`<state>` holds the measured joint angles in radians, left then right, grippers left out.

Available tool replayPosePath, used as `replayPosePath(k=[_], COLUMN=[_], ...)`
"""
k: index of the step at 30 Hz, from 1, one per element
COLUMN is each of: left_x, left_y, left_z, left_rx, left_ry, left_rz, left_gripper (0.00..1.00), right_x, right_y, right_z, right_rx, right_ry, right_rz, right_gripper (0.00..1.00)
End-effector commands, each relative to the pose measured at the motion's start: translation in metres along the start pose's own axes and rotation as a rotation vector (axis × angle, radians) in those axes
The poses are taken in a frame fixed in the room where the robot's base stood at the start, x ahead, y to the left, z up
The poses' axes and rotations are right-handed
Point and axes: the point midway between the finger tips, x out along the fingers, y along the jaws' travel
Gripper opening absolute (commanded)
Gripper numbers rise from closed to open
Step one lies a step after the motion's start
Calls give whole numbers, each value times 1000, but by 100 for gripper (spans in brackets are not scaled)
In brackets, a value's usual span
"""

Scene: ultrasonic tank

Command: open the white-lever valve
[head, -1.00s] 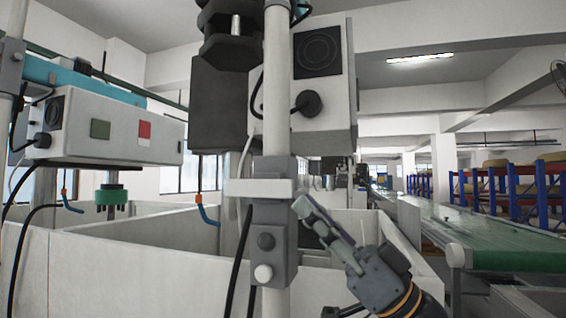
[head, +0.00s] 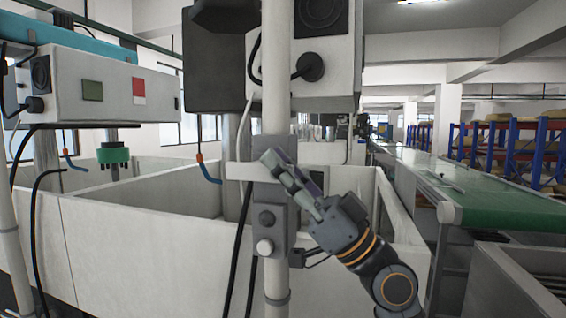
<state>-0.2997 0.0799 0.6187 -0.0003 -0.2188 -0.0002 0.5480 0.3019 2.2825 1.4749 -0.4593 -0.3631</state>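The white-lever valve is a grey body (head: 270,218) on a pale vertical pole. Its white lever (head: 240,171) lies horizontally across the upper part of the body and sticks out to the left. My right gripper (head: 270,157) reaches in from the lower right. Its fingertips overlap the top of the valve body and the lever's right part, hiding that end. I cannot tell whether they touch the lever or are in front of it. The fingers look close together, but their gap is not clear. My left gripper is not in view.
White tank walls (head: 130,240) stand behind the pole. Black cables hang beside the pole. A green conveyor (head: 460,185) and blue racks (head: 540,140) are at right.

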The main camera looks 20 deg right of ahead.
Motion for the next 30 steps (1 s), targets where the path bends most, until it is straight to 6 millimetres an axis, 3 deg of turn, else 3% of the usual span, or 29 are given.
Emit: replayPosePath(k=[1, 6, 20, 30], left_x=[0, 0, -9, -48], left_y=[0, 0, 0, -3], left_z=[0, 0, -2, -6], left_rx=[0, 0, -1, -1], left_ry=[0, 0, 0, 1], left_rz=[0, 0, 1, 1], left_gripper=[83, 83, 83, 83], right_x=[0, 0, 4, 17], right_y=[0, 0, 0, 0], right_z=[0, 0, -3, -10], right_rx=[0, 0, -3, -7], right_ry=[0, 0, -54, -305], right_rz=[0, 0, -1, 0], right_gripper=[21, 0, 0, 0])
